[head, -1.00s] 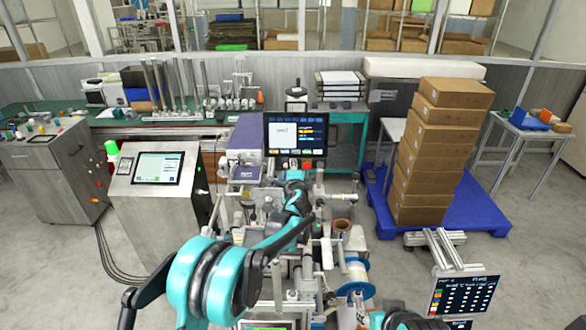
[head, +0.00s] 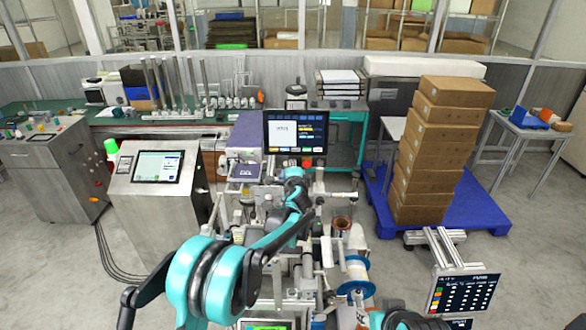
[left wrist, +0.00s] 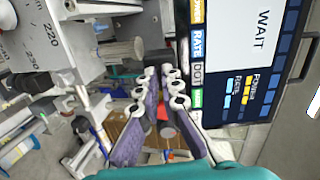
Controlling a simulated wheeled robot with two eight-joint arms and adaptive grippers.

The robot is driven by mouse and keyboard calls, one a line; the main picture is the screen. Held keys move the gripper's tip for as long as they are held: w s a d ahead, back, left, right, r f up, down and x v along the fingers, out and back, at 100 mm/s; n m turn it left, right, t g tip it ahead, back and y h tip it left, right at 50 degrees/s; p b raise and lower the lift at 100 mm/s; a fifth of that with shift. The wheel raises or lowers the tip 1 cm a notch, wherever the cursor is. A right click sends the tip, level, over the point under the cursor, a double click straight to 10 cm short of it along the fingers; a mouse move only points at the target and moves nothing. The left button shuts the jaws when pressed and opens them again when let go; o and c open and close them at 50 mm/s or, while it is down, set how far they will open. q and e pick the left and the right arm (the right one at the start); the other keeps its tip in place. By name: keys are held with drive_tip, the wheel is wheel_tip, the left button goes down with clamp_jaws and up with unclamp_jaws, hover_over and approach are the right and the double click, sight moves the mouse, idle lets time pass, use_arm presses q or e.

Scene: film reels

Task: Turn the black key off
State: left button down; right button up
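My left gripper (left wrist: 161,100) is open. In the left wrist view its two fingers, with purple pads, stand apart in front of the machine. No contact can be made out. In the head view the teal wrist of this arm hides the fingers, just below the monitor (head: 295,132). The monitor also shows in the left wrist view (left wrist: 238,40) and reads WAIT. My right gripper is not in view.
A red button (head: 307,163) sits under the monitor. A blue-rimmed reel (head: 355,286) and a copper-coloured spool (head: 342,224) stand right of the left arm. A second screen (head: 158,166) stands at left. Stacked boxes (head: 432,150) rest on a blue pallet (head: 478,208) at right.

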use_arm(q)
drive_tip(key=shift+f+n+g+h+b, duration=0.15)
drive_tip(key=shift+n+b, duration=1.4)
drive_tip(key=shift+n, duration=2.55)
drive_tip(key=shift+f+n+g+h+b, duration=0.2)
drive_tip(key=shift+n+b, duration=1.3)
drive_tip(key=shift+n, duration=2.6)
drive_tip(key=shift+r, duration=0.2)
drive_tip(key=c, duration=1.7)
unclamp_jaws()
drive_tip(key=shift+s, duration=0.1)
drive_tip(key=shift+r, duration=0.1)
drive_tip(key=v, duration=1.2)
